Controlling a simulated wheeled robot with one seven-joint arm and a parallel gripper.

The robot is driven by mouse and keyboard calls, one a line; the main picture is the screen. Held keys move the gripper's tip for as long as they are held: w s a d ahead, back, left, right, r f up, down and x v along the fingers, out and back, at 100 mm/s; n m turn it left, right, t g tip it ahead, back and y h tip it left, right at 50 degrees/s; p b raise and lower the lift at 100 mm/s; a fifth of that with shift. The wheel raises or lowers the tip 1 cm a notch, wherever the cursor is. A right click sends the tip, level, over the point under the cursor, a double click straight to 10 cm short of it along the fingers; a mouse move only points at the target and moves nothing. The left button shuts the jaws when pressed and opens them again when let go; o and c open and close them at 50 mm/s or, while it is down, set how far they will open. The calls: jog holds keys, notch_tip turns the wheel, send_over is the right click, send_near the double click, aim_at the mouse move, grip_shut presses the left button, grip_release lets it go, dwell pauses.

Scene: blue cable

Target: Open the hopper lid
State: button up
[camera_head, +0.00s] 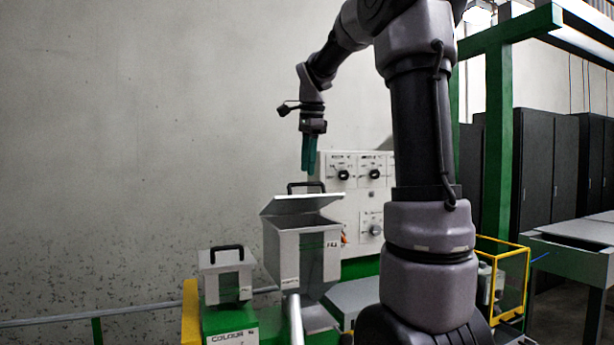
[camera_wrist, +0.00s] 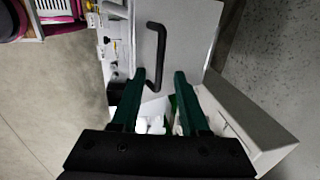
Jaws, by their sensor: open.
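The larger grey hopper (camera_head: 288,255) stands on the machine in the middle of the head view. A black bar handle (camera_head: 306,186) is on top of the lid. My gripper (camera_head: 309,169) points down just above the handle, with green fingers. In the wrist view my gripper (camera_wrist: 160,78) is open and empty. The handle (camera_wrist: 160,55) lies ahead of its fingertips on the lid (camera_wrist: 190,30).
A smaller grey box with a black handle (camera_head: 226,275) stands left of the hopper, lid shut. A control panel with knobs (camera_head: 360,185) is behind it at the right. A yellow frame (camera_head: 510,270) stands farther right.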

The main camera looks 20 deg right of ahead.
aim_at(307, 184)
jog(key=shift+w+f, duration=0.15)
jog(key=shift+f, duration=0.7)
jog(key=shift+w+f, duration=0.15)
jog(key=shift+f, duration=0.65)
grip_shut()
